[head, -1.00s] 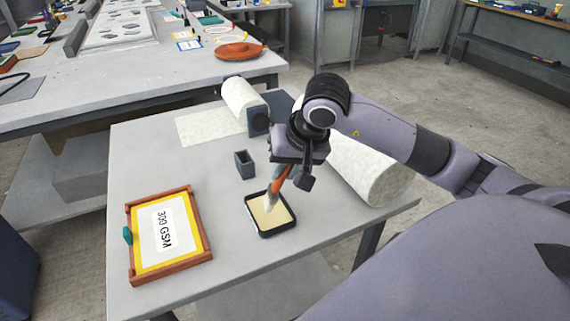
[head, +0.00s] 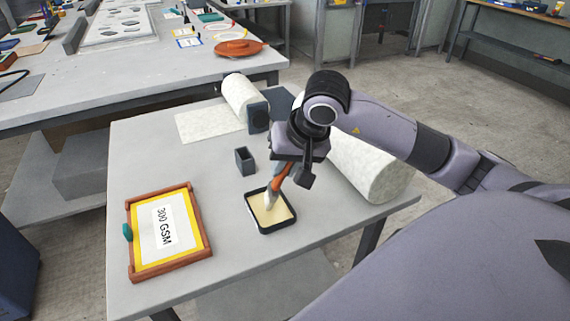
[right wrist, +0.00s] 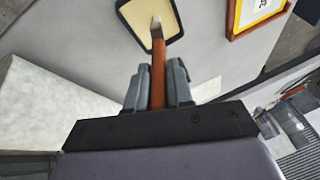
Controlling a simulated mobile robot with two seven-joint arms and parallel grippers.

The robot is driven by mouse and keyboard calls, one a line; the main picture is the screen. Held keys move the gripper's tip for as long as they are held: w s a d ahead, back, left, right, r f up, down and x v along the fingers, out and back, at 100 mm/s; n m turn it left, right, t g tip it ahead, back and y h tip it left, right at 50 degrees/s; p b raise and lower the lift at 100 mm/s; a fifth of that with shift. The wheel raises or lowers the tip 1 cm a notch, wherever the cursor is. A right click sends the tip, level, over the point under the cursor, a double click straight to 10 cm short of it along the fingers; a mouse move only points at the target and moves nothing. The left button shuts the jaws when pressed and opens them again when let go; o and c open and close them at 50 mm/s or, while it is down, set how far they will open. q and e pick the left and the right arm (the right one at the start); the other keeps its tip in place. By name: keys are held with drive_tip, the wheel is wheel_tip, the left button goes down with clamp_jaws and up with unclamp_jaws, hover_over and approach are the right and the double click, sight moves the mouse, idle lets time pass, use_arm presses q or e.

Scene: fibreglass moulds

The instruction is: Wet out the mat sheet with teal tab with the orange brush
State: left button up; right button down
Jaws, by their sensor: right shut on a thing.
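My right gripper (head: 286,172) is shut on the orange brush (head: 279,184), whose bristles point down into a black tray of cream-coloured resin (head: 279,216). In the right wrist view the brush (right wrist: 158,75) stands between the two fingers (right wrist: 157,85), its pale tip over the resin tray (right wrist: 128,22). Whether the tip touches the resin is hard to tell. The mat sheet (head: 152,241), marked 300 GSM, lies in a wooden frame with a yellow border at the table's left. A teal tab (head: 127,232) sits on the frame's left side. My left gripper is out of view.
A small dark square holder (head: 245,161) stands empty behind the tray. Rolls of white mat (head: 240,93) (head: 372,172) lie at the back and right of the table. The table between frame and tray is clear.

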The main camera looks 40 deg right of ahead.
drive_tip(key=shift+f+b, duration=0.5)
drive_tip(key=shift+b, duration=0.15)
idle(1.7)
drive_tip(key=shift+r+p, duration=2.3)
drive_tip(key=shift+r, duration=1.3)
drive_tip(key=shift+a+f, duration=0.1)
drive_tip(key=s+a+f+n+g+y, duration=0.1)
drive_tip(key=s+a+f+n+y, duration=0.1)
drive_tip(key=a+f+n, duration=0.4)
drive_tip(key=a, duration=0.3)
drive_tip(key=shift+a+y, duration=0.3)
drive_tip(key=shift+w+n, duration=0.15)
drive_tip(key=shift+n, duration=0.15)
